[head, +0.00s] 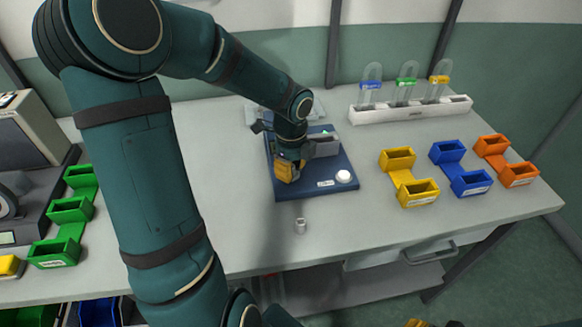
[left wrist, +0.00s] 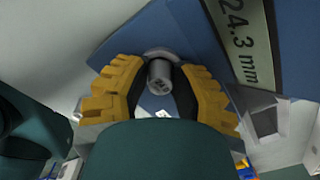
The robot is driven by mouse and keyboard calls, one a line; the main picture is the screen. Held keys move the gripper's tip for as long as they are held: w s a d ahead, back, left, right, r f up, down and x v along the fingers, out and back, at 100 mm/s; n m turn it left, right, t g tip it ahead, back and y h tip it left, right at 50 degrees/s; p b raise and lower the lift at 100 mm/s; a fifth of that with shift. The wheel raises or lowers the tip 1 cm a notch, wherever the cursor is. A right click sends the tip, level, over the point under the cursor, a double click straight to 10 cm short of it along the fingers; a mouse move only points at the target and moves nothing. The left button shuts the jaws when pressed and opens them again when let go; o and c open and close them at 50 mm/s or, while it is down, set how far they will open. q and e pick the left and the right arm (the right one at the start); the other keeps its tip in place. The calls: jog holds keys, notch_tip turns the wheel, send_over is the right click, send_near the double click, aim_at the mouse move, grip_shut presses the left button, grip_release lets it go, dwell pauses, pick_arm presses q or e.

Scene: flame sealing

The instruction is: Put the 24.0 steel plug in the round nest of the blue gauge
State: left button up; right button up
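The blue gauge (head: 318,191) lies on the table with a grey block and a white round knob on it. My left gripper (head: 288,172) points down over its left part. In the left wrist view its yellow fingers (left wrist: 160,78) stand on both sides of a steel plug (left wrist: 160,76), the dark pads close against it. The plug is at the pale round nest (left wrist: 158,52); whether it is seated or just above is unclear. The marking on its end is too small to read. Another small steel plug (head: 300,227) stands on the table in front of the gauge. My right gripper is not clearly seen.
Yellow (head: 403,178), blue (head: 462,170) and orange (head: 506,162) bins stand at the right, green bins (head: 69,218) at the left. A white rack (head: 411,110) with tagged loops stands behind. The table front is mostly clear.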

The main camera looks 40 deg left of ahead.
pick_arm(q)
jog(key=shift+o, duration=0.7)
notch_tip(320, 180, up, 12)
jog(key=shift+f, duration=0.1)
dwell(0.7)
